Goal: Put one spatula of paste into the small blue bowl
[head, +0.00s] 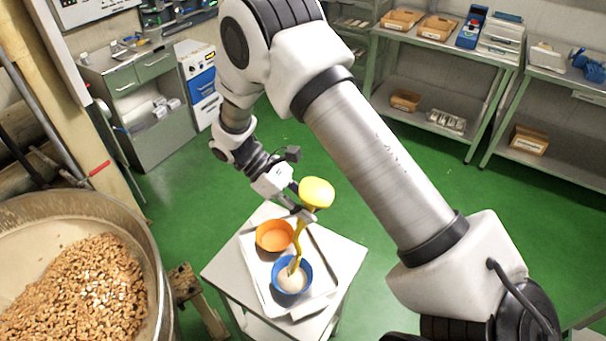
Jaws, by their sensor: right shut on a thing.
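The small blue bowl (308,282) stands on a tray on a small white table, with pale paste (291,278) inside it. An orange bowl (274,236) stands just behind it on the same tray; its inside looks plain orange. My right gripper (306,211) is above the bowls, shut on a yellow spatula (300,240). The spatula is nearly upright, with a wide rounded yellow end at the top and its lower end inside the blue bowl, at the paste. The fingers partly hide where they grip it. My left gripper is out of view.
The tray (318,298) lies on the white table (349,262). A large kettle (130,222) with brown nutty pieces fills the lower left. Green-framed shelves (445,75) stand at the back right and a grey cabinet (135,100) at the back left.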

